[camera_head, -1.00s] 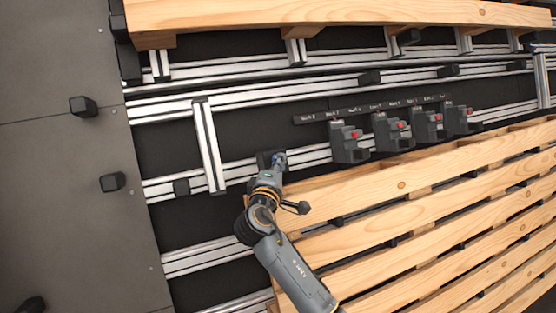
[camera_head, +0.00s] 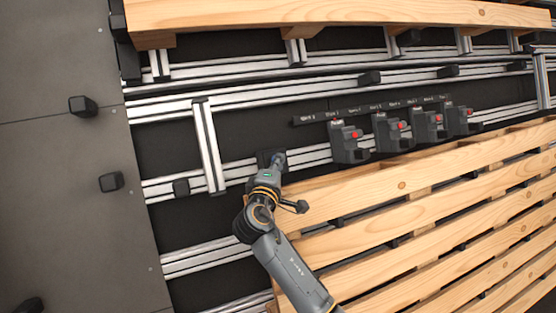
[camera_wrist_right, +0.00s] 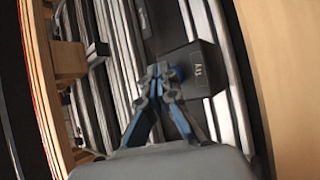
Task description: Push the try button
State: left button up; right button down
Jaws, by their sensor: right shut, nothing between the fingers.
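The try button box is a dark grey block with the white word "try" on it (camera_wrist_right: 194,72), seen in the right wrist view. My left gripper is not in view.
Several grey boxes with red buttons (camera_head: 354,135) stand on the rail to the right, below a dark labelled strip (camera_head: 345,112). A wooden slatted pallet (camera_head: 400,215) lies under and right of my arm. Another wooden plank (camera_head: 330,14) crosses the top.

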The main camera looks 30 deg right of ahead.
jog(key=shift+s+r, duration=0.1)
jog(key=shift+s+r+p, duration=0.2)
jog(key=shift+s+p, duration=0.15)
jog(key=shift+p, duration=0.2)
jog(key=shift+s+r, duration=0.1)
jog(key=shift+s, duration=0.25)
jog(key=shift+s+a+r+p, duration=0.1)
jog(key=shift+s+r+p, duration=0.2)
jog(key=shift+p, duration=0.35)
jog(key=shift+s+a+r+p, duration=0.1)
jog(key=shift+s+r+p, duration=0.25)
jog(key=shift+s, duration=0.25)
jog(key=shift+s+d+r+p, duration=0.1)
jog(key=shift+s+r+p, duration=0.15)
jog(key=shift+s+p, duration=0.35)
jog(key=shift+s+a+r+p, duration=0.1)
jog(key=shift+s+r+p, duration=0.2)
jog(key=shift+s, duration=0.35)
jog(key=shift+f, duration=0.1)
